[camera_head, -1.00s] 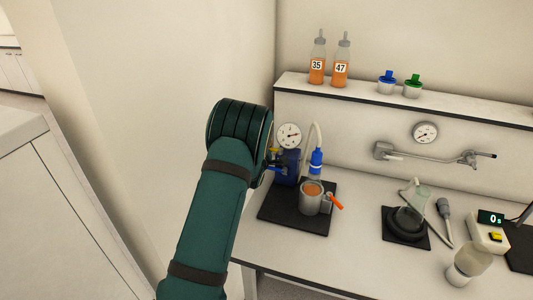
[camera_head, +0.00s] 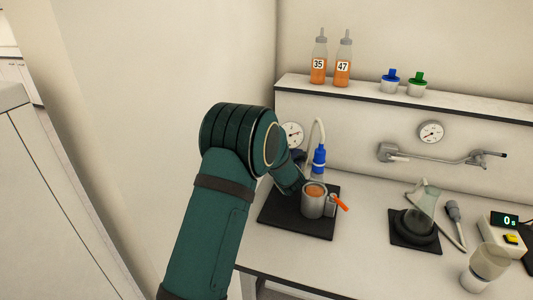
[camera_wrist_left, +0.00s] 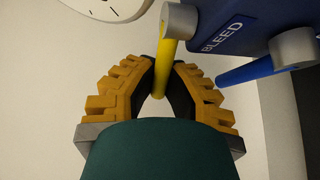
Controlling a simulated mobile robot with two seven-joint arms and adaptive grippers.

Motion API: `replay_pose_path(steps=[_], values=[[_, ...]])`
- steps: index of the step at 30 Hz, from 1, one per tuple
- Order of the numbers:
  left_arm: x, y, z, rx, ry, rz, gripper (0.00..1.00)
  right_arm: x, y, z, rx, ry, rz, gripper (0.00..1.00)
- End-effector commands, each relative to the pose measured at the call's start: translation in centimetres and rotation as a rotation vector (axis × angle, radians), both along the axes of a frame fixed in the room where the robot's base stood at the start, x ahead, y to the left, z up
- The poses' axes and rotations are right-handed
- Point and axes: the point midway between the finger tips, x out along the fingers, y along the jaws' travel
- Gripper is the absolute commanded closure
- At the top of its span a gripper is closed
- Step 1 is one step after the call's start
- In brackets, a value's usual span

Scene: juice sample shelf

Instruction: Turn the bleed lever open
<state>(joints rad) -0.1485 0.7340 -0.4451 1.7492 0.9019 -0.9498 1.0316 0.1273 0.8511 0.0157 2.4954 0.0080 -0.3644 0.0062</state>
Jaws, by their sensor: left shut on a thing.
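In the left wrist view my left gripper (camera_wrist_left: 160,88) is shut on a yellow lever (camera_wrist_left: 166,62), its orange-backed dark fingers on both sides of the lever's lower end. The lever hangs from a grey pivot beside a blue block (camera_wrist_left: 236,30) marked BLEED. My right gripper is not in view.
A steel cup (camera_head: 313,204) of orange liquid stands on a black mat (camera_head: 275,222) close to my left arm. A gauge (camera_head: 292,134) and a blue-fitted hose (camera_head: 319,158) are behind. A flask (camera_head: 424,201) stands further right. The bench front is partly clear.

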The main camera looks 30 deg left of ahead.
Motion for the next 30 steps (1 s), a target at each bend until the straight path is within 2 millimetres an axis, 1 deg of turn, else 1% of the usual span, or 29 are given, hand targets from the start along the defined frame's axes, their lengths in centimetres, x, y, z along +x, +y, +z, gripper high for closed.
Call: replay_pose_path(steps=[6, 12, 27, 28, 29, 30], values=[[-0.28, -0.52, 0.02, 0.0, -0.001, 0.112, 1.0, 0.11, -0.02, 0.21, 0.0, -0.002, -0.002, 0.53], [-0.45, -0.73, -0.01, -0.001, -0.001, 0.167, 1.0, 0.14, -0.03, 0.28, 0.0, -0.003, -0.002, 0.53], [-0.52, -0.77, -0.01, -0.001, -0.002, 0.185, 1.0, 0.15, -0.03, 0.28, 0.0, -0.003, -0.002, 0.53], [-0.52, -0.77, -0.01, -0.001, -0.002, 0.185, 0.86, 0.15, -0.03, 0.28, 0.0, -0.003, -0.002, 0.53], [-0.52, -0.77, -0.01, -0.001, -0.002, 0.185, 0.75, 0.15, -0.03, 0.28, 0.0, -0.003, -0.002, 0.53], [-0.52, -0.77, -0.01, -0.001, -0.002, 0.185, 0.61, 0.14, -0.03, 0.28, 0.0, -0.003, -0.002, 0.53]])
